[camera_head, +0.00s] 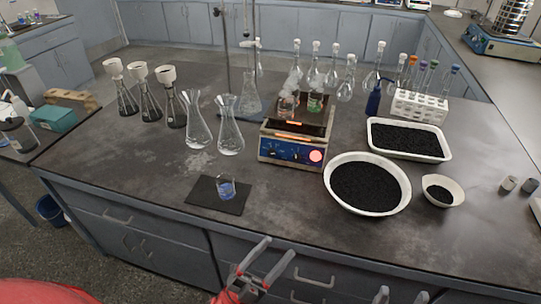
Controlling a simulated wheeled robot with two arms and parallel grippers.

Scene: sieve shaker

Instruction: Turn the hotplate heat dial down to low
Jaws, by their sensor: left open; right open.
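The hotplate (263,135) stands on the dark bench near the middle of the head view. Its blue front panel (282,151) faces me, with small controls on it and a round red glowing light (316,156) at its right end. The heat dial's setting is too small to read. Two small beakers, one steaming (287,106) and one with green contents (315,102), sit on the hotplate. My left gripper (280,246) is open and empty, low in front of the bench's front edge. My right gripper (403,292) is open at the bottom edge, mostly cut off. Both are well apart from the hotplate.
A large white bowl of black granules (329,190) and a white tray (447,152) stand right of the hotplate. Two flasks (230,138) stand to its left. A small beaker (226,188) sits on a dark mat in front. Bare bench lies directly before the hotplate.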

